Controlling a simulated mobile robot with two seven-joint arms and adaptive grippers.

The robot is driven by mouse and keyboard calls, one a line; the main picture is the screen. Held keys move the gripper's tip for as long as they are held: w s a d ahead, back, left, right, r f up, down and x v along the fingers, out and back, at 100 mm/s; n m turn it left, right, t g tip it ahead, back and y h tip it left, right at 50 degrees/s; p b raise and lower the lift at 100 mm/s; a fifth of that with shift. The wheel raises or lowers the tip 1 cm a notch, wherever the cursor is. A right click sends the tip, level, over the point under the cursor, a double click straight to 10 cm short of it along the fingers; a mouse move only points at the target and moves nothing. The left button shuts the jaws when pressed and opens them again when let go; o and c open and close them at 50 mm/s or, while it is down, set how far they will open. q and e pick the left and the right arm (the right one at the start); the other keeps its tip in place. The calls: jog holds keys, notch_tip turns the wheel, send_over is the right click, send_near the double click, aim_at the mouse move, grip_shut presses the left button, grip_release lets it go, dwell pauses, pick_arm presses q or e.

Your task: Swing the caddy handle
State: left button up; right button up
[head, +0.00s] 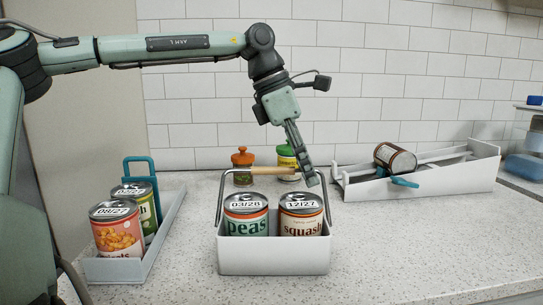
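The caddy (273,256) is a white open box in the middle of the counter. Its handle (268,171) is a grey metal bail with a wooden grip, standing upright over the box. A peas can (246,225) and a squash can (301,227) stand inside. My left gripper (311,180) points down at the right end of the handle, its fingers overlapping the bail's upper right corner in the head view. The fingers show side-on, so I cannot tell whether they touch the handle or how far apart they are. My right gripper is out of view.
A grey tray (161,244) with two cans and a blue handle stands at left. Two jars, orange-lidded (242,160) and green-lidded (286,157), stand behind the caddy. A white angled rack (455,174) holds a lying can (394,158) at right. The front right counter is clear.

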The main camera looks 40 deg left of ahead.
pick_arm(q)
jog(key=shift+r, duration=3.55)
jog(key=shift+f, duration=0.1)
